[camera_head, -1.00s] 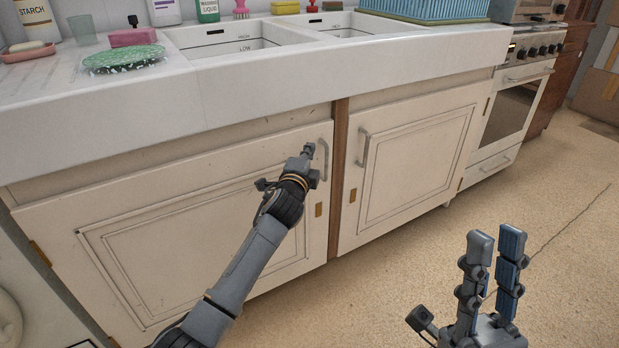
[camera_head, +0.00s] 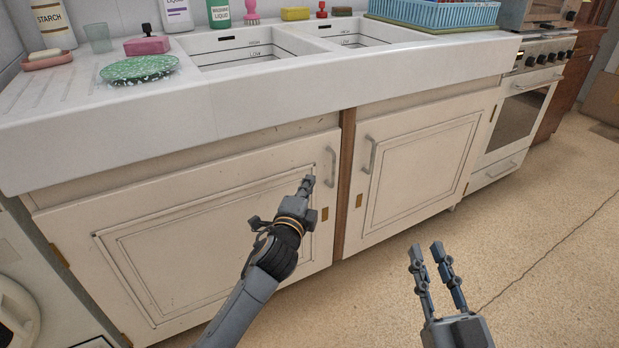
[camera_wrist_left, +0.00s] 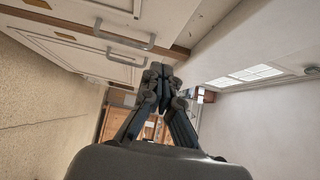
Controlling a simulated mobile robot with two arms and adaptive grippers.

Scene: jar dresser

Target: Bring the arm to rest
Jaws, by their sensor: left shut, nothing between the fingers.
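My left gripper (camera_head: 308,183) is in front of the left cabinet door (camera_head: 200,235), a little left of and below its metal handle (camera_head: 330,167). Its fingers are shut with nothing between them, and it appears apart from the handle. In the left wrist view the shut fingertips (camera_wrist_left: 158,72) show below the two cabinet handles. My right gripper (camera_head: 428,250) is low at the right of the head view, over the floor. Its two fingers are spread apart and empty, pointing up in the picture. Both cabinet doors, the left one and the right one (camera_head: 415,170), are shut.
A white double sink (camera_head: 270,100) tops the cabinet. An oven (camera_head: 520,110) stands to the right.

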